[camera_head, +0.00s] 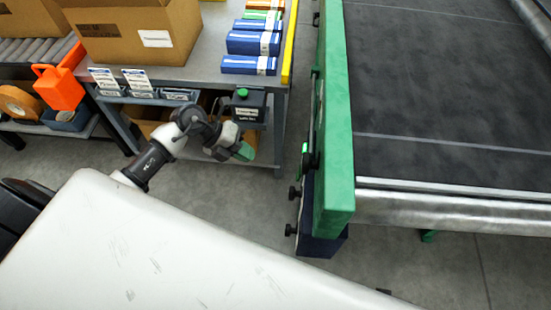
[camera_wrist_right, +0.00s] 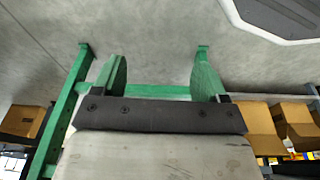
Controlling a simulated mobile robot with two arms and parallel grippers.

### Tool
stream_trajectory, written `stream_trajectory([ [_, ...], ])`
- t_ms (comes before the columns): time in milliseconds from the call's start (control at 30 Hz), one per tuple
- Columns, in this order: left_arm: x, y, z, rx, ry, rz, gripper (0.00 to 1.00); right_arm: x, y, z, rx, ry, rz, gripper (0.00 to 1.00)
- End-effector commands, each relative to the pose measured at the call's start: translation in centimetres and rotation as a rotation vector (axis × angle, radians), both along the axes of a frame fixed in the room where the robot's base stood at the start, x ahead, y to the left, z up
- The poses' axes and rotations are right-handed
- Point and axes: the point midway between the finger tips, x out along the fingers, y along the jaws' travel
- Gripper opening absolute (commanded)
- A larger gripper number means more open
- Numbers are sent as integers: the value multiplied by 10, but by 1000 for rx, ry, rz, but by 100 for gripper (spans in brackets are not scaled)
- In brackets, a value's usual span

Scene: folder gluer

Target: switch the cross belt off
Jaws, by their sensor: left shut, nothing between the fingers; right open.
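The wide dark belt (camera_head: 440,80) runs in a green side frame (camera_head: 335,110) at the right of the head view. A small switch lit green (camera_head: 305,148) sits on the outer side of that frame, above dark knobs. A dark control box (camera_head: 250,106) with a green button (camera_head: 242,93) and a white label hangs at the worktable's front corner; the label is too small to read. My left gripper (camera_head: 244,152) is shut and empty, below the control box and left of the lit switch, apart from both. My right gripper (camera_wrist_right: 161,70) is open and empty, over bare floor.
The grey worktable (camera_head: 212,72) carries cardboard boxes (camera_head: 140,35) and several blue cartons (camera_head: 253,43). Grey floor is clear between worktable and belt. In the right wrist view, green legs (camera_wrist_right: 70,105) and boxes (camera_wrist_right: 255,120) show.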

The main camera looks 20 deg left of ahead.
Motion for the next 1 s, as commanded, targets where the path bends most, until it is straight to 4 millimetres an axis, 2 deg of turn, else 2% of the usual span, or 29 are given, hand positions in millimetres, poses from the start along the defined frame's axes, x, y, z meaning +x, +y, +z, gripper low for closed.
stream_trajectory([
  [100,3,-12,-11,-5,1,-1,0,2,0,4,0,-1,-1,74],
  [500,20,-70,-69,-5,1,-1,0,17,2,54,3,-35,-6,74],
  [733,28,-99,-70,-3,0,-1,0,18,2,67,3,-38,-7,74],
  [1000,30,-106,-71,-1,0,-1,0,19,2,71,3,-40,-7,74],
])
